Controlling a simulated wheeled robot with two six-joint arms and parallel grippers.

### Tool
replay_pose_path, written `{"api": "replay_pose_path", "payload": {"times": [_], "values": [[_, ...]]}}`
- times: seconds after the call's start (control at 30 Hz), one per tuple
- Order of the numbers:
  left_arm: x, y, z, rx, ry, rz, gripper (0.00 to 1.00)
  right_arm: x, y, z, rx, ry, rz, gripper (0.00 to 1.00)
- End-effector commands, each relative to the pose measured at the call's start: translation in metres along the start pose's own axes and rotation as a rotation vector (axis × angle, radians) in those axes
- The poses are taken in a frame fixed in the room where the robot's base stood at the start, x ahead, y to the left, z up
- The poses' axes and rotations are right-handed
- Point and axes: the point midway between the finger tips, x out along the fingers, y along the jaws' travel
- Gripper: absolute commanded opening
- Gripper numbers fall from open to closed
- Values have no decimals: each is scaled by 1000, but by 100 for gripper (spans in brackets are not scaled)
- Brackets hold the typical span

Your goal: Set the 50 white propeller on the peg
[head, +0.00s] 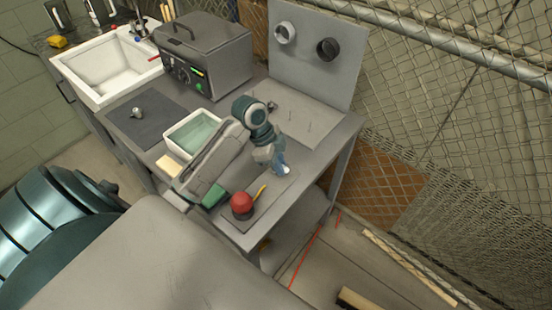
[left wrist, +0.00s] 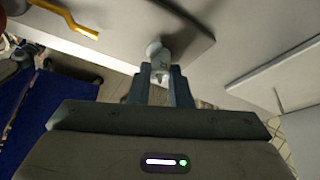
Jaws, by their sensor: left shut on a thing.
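My left gripper (head: 281,168) is shut on a small white propeller (left wrist: 157,52), with its fingers on both sides of the part in the left wrist view (left wrist: 160,80). In the head view the white part shows only as a small patch at the blue-grey fingertips, over the near half of the bench. Its number cannot be read. A pale board (head: 318,113) with several thin upright pegs lies behind the gripper, apart from it. A small dark part (head: 272,105) is at that board's left side, partly behind my arm. My right gripper is not in view.
A white bin (head: 168,143), a dark mat (head: 125,128) with a metallic part (head: 137,112), and a grey machine (head: 205,55) stand left. An upright panel (head: 316,65) stands behind.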

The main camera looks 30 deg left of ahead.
Motion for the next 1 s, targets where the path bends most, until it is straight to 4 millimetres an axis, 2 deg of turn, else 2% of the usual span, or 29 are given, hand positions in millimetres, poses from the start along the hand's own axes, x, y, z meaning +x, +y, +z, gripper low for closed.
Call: {"api": "replay_pose_path", "payload": {"times": [0.33,0.37,0.47,0.5,0.8,1.0], "values": [[2,0,1,0,0,0,0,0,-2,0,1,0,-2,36],[2,0,1,0,0,0,19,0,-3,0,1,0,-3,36],[2,0,1,0,0,0,39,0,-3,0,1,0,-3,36],[2,0,1,0,0,0,43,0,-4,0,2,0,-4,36],[1,0,0,0,0,0,43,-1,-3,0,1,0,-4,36],[-9,0,-4,0,0,0,43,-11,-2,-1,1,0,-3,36]]}}
